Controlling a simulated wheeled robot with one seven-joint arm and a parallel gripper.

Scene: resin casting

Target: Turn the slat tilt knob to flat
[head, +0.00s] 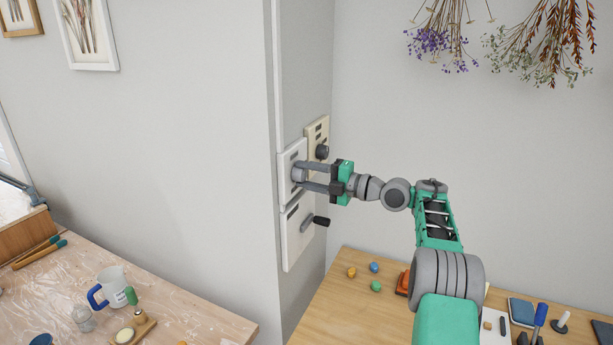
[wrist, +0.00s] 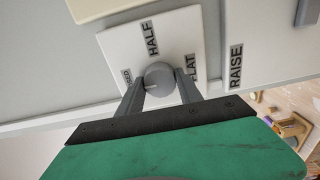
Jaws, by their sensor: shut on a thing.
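The slat tilt knob (wrist: 160,76) is a round grey knob on a white plate (wrist: 178,37), with labels reading HALF, FLAT and a partly covered word ending in "SED". A small light mark shows on the knob's face, on the side towards the partly covered word; its exact setting is hard to tell. My gripper (wrist: 161,86) is shut on the knob, one finger on each side. In the head view, my gripper (head: 299,176) reaches left to the white plate (head: 287,160) on the wall column, and its fingers partly hide the knob.
A cream plate with a dark knob (head: 322,151) sits just above and right of my fingers. Below is a white plate with a dark-handled crank (head: 320,221); the wrist view shows a RAISE label (wrist: 236,66). Two wooden tables (head: 215,318) hold craft items.

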